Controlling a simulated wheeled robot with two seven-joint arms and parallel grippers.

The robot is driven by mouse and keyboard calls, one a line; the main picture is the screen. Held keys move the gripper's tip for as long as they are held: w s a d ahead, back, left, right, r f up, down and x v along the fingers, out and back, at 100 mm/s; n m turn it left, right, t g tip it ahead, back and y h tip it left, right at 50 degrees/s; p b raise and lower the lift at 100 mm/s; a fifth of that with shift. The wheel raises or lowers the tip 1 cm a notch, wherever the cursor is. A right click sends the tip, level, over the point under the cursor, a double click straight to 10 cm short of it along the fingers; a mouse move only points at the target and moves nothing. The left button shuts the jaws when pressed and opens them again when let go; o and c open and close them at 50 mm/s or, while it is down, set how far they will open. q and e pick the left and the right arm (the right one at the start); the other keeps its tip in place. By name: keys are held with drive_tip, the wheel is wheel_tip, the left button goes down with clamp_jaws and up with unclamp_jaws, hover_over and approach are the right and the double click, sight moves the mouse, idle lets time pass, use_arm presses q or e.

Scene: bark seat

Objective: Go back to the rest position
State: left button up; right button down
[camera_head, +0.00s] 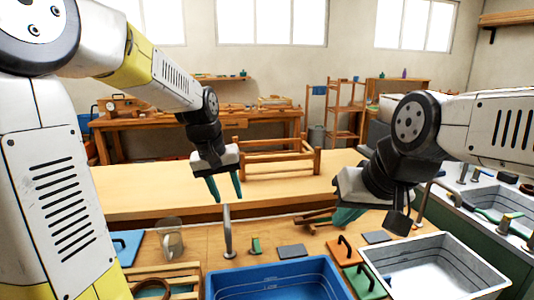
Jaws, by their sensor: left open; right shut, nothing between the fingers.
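My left gripper (226,188) hangs over the long wooden table, left of the wooden frame. Its two green fingers are apart, with nothing between them. My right gripper (346,216) is over the workbench, behind the white basin. Its green fingers are together and I see nothing held. My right forearm and wrist hide part of the table behind them.
A wooden frame (278,160) stands on the long table (135,190). Nearer me are a blue basin (275,273), a white basin (432,265), a metal faucet (228,235), a clear glass (171,240) and a wooden crate (165,272).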

use_arm(q)
drive_tip(key=s+a+r+t, duration=0.1)
drive_tip(key=s+a+r, duration=0.1)
drive_tip(key=s, duration=0.7)
drive_tip(key=s+a+r+m+t, duration=0.1)
drive_tip(key=s+r+t, duration=0.1)
drive_tip(key=s, duration=0.6)
drive_tip(key=shift+s+a+r+m, duration=0.3)
drive_tip(key=shift+s+a+r, duration=0.1)
drive_tip(key=shift+r, duration=0.1)
